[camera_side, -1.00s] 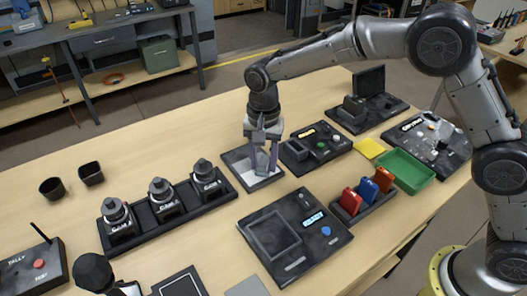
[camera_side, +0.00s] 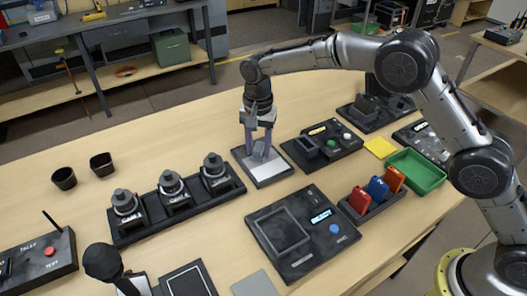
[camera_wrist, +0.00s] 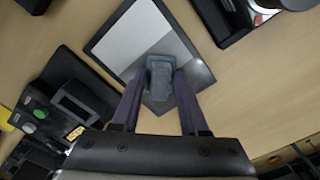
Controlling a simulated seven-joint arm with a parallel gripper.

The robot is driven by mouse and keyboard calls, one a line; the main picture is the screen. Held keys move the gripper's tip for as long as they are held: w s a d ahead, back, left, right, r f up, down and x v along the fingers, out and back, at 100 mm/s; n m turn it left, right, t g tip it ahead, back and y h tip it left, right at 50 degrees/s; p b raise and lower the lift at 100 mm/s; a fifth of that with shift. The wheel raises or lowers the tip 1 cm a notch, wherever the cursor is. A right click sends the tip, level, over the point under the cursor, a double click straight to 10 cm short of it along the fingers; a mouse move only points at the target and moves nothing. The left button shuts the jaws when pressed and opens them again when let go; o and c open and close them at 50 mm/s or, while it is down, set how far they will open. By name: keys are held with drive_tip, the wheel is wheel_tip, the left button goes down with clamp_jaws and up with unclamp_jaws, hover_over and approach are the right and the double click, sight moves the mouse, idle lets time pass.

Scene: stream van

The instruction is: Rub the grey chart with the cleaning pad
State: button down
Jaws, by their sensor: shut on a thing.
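A light grey chart (camera_side: 268,173) in a black frame lies flat on the table below my gripper, and it fills the middle of the wrist view (camera_wrist: 180,42). My gripper (camera_side: 258,150) points down over the chart. Its two purple fingers are shut on a dark grey-blue block, the cleaning pad (camera_wrist: 160,78). In the wrist view the pad is over the chart's near part, close to its lower corner. The pad is at or just above the surface; I cannot tell whether it touches. The fingers hide part of the pad in the side view.
A rack with several black camera-like units (camera_side: 172,190) stands left of the chart. A black device with a green button (camera_side: 331,143) sits close on the right. A larger panel with a blue button (camera_side: 300,235) lies in front. A green tray (camera_side: 416,172) is farther right.

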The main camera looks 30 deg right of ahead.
sight(272, 172)
drive_tip(key=shift+w, duration=0.35)
drive_tip(key=shift+s, duration=3.6)
drive_tip(key=shift+s+r, duration=0.25)
drive_tip(key=shift+r, duration=3.8)
